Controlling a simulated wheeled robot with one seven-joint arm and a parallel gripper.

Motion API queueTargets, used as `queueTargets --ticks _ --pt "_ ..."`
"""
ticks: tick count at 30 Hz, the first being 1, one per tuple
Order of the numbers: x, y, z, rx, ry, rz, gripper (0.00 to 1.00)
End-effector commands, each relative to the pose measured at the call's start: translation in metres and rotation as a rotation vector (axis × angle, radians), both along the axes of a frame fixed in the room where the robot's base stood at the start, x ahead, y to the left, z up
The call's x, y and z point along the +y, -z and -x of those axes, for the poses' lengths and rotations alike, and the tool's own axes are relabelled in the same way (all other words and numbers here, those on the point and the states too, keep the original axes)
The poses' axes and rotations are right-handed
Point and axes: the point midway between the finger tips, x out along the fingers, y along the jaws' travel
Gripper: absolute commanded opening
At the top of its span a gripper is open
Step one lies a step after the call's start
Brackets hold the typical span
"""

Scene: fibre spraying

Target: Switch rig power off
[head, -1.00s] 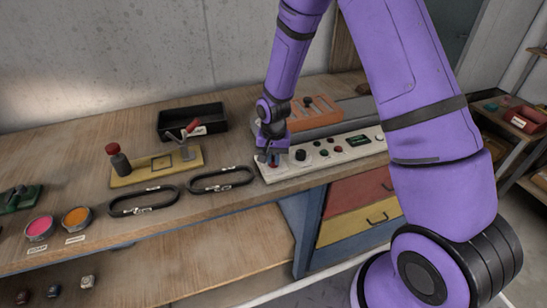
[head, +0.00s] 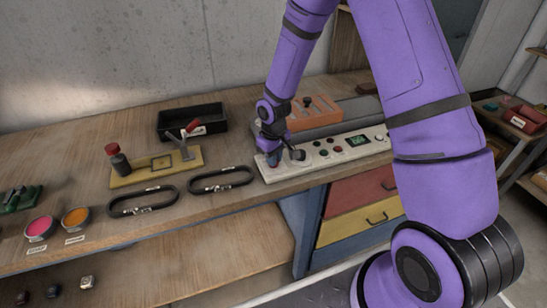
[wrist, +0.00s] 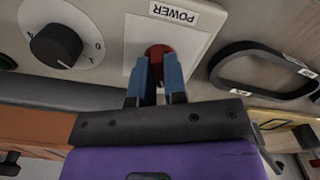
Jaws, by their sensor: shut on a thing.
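The red power switch (wrist: 158,51) sits on a white square plate in the wrist view, beside an upside-down POWER label (wrist: 174,13). My gripper (wrist: 158,70) has its two blue fingers shut on the switch, one on each side. In the head view my gripper (head: 272,160) is at the left end of the long white control panel (head: 285,173), tilted, and hides the switch there. The switch's exact position is hard to tell because the fingers cover part of it.
A black numbered knob (wrist: 56,46) is close beside the switch plate. Black oval loops (head: 221,180) lie to the panel's left. A yellow board (head: 150,173) with a red-handled lever, a black tray (head: 190,121) and an orange block (head: 315,112) stand nearby.

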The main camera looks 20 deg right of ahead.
Motion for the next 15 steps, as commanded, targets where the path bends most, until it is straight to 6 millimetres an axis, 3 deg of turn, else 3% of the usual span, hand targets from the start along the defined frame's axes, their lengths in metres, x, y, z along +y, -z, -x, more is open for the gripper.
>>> queueTargets --ticks 15 --pt "-0.0003 -0.0001 -0.0003 0.0 -0.191 0.0 0.0"
